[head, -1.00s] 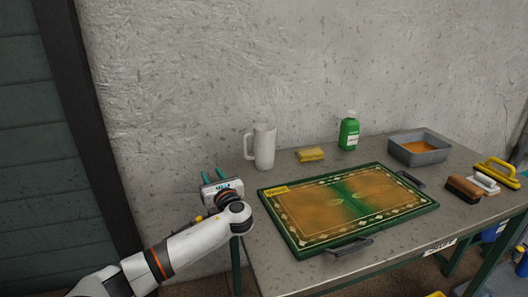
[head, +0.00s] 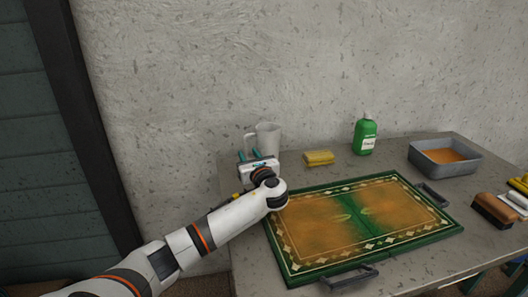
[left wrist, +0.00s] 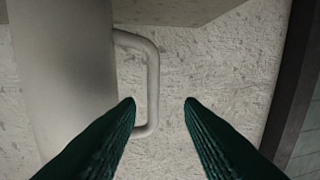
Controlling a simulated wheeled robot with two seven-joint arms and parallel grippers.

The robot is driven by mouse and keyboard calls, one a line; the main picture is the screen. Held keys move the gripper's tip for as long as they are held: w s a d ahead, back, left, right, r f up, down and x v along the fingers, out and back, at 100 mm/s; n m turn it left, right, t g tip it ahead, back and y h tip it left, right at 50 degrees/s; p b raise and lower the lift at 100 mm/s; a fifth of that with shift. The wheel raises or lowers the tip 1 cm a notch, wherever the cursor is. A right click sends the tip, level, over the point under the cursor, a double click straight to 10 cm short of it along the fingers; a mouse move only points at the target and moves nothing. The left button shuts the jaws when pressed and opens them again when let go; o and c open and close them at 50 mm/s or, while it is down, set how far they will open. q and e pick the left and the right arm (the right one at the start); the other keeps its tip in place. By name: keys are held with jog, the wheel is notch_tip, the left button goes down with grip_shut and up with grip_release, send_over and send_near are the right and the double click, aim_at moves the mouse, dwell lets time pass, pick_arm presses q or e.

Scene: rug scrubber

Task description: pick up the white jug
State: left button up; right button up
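The white jug (head: 268,136) stands upright at the back left of the table, with its handle on the left side. My left gripper (head: 249,156) is in front of it and hides its lower part in the head view. In the left wrist view, the jug's body (left wrist: 65,75) fills the left, and its handle (left wrist: 153,80) stands just ahead of the fingertips. The green fingers (left wrist: 160,103) are open with nothing between them. The left fingertip appears close to the handle's lower end; I cannot tell whether they touch. My right gripper is not in view.
A green-framed rug tray (head: 432,234) takes up the middle of the table (head: 447,266). A yellow sponge (head: 319,158), a green bottle (head: 365,135) and a grey basin (head: 462,169) stand along the back. A brown brush (head: 493,210) lies at the right. The wall is close behind the jug.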

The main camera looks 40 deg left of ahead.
aim_at(246, 148)
pick_arm(q)
jog(key=shift+w+a, duration=0.45)
jog(key=x, duration=0.4)
jog(key=shift+w+a+f, duration=0.15)
jog(key=shift+w, duration=0.25)
grip_shut()
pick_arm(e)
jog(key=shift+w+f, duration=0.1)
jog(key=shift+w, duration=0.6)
